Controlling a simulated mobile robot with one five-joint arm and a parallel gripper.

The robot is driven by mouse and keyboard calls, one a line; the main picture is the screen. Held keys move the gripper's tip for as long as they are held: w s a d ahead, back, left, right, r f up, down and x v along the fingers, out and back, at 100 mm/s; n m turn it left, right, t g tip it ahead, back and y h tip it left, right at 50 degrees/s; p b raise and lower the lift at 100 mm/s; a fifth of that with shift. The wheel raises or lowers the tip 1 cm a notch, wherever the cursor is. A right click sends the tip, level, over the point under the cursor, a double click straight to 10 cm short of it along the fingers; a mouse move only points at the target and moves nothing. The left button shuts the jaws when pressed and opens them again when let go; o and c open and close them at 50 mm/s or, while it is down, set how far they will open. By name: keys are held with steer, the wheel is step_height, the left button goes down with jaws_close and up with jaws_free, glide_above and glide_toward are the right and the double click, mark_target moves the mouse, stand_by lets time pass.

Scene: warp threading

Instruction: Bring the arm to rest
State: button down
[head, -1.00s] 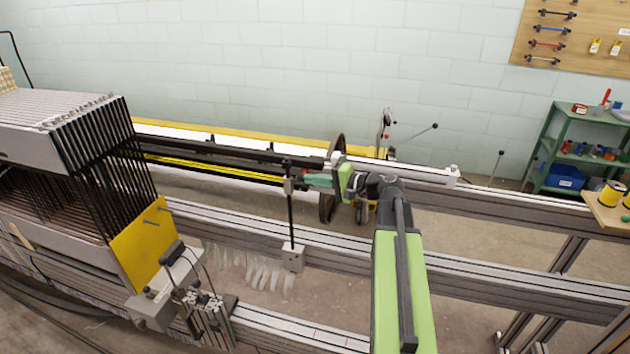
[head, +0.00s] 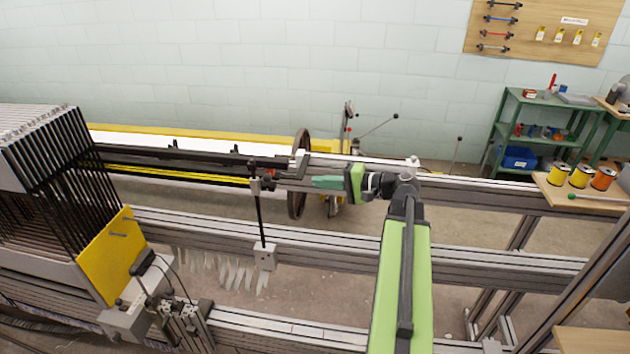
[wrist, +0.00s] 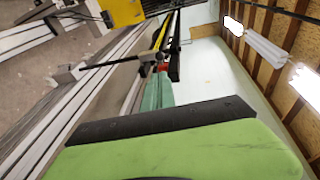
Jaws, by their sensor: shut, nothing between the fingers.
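My gripper (head: 326,182) is at the end of my green and black arm, above the grey loom rails in the middle of the head view. Its teal fingers point left and are shut with nothing between them. In the wrist view the teal fingers (wrist: 157,92) show beyond the green housing. A thin black post (head: 259,215) with a clamp at its top stands to the left of the fingertips, apart from them in the head view.
The heddle frames (head: 45,150) and a yellow plate (head: 112,255) stand at left. A dark wheel (head: 299,175) is behind the gripper. Grey rails (head: 480,260) run across. A wooden board (head: 560,195) with thread spools and a green shelf (head: 500,130) are at right.

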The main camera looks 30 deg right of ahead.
stand_by(0.3)
steer(key=w+a+f+n+g+y, duration=0.1)
steer(key=a+f+n+g, duration=0.1)
steer(key=a, duration=0.8)
steer(key=w+a+f+n+g, duration=0.1)
steer(key=a+f+n+g, duration=0.15)
steer(key=a, duration=0.65)
steer(key=w+a+f+n+g+y, duration=0.1)
steer(key=w+a+f+n+g, duration=0.15)
steer(key=a, duration=0.75)
steer(key=s+a+f+n+g+h, duration=0.2)
steer(key=s+a+f+g+h, duration=0.3)
steer(key=a+f, duration=0.3)
steer(key=s+d+f+n+h, duration=0.1)
steer(key=s+d+f+h, duration=0.3)
steer(key=d, duration=0.5)
steer(key=s+h, duration=0.1)
steer(key=h, duration=0.1)
steer(key=shift+d+f+n+g+h, duration=0.15)
steer(key=shift+d+n+g+h, duration=0.15)
steer(key=shift+d, duration=0.1)
